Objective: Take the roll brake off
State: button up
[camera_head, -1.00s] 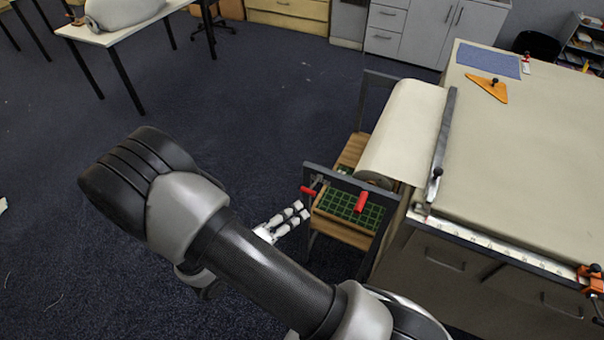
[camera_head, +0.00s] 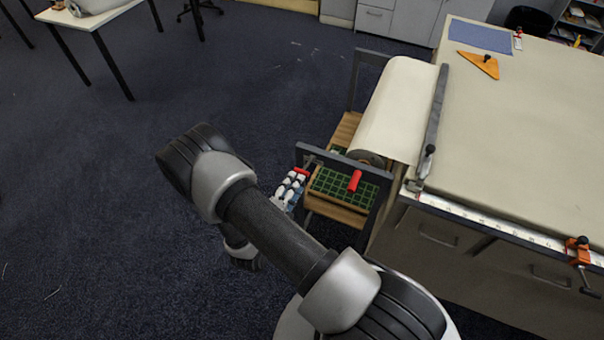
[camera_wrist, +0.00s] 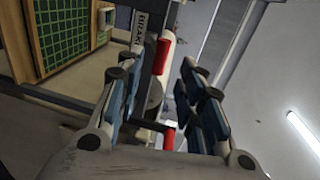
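The cloth roll (camera_head: 392,112) lies in a dark frame at the table's left end. A red lever (camera_head: 302,171) shows at the frame's left near corner, and a red hanging handle (camera_head: 355,181) shows to its right. My gripper (camera_head: 292,186) is at the left lever, its fingers just below and left of it. In the wrist view my gripper (camera_wrist: 160,72) is open, with a red grip (camera_wrist: 162,57) near its tips and another red part (camera_wrist: 169,138) lower between the fingers. I cannot tell contact.
A wooden crate with a green grid (camera_head: 340,188) sits under the roll, close to my gripper; it also shows in the wrist view (camera_wrist: 62,30). The cloth table (camera_head: 530,140) fills the right, with an orange clamp (camera_head: 578,248) at its edge. Floor at left is clear.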

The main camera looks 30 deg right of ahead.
aim_at(302, 171)
jog(key=b+x, duration=0.1)
jog(key=x, duration=0.5)
jog(key=shift+w+d, duration=0.15)
jog(key=shift+d, duration=0.05)
grip_shut()
dwell(0.5)
